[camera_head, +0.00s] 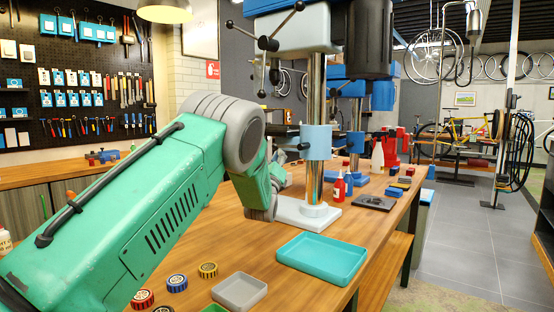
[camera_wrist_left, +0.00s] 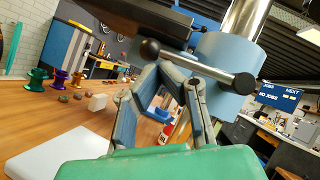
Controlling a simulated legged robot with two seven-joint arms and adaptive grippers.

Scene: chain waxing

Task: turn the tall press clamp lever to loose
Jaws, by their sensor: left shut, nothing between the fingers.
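The tall press has a silver column (camera_head: 316,90) with a light blue clamp collar (camera_head: 316,142) around it. The collar also shows large in the left wrist view (camera_wrist_left: 228,62). Its clamp lever (camera_wrist_left: 195,66) is a silver rod with a black ball at the left end and a black knob at the right end, in front of the collar. My left gripper (camera_wrist_left: 168,74) is shut and empty, its fingertips close to the rod; whether they touch it I cannot tell. In the head view my own arm mostly hides this gripper. My right gripper is not in view.
A teal tray (camera_head: 322,285) and a grey tray (camera_head: 239,306) lie on the wooden bench in front. The press's white base (camera_head: 290,211) stands behind them. Red and white bottles (camera_head: 339,187) stand right of the column. Spools (camera_wrist_left: 38,80) show at left in the wrist view.

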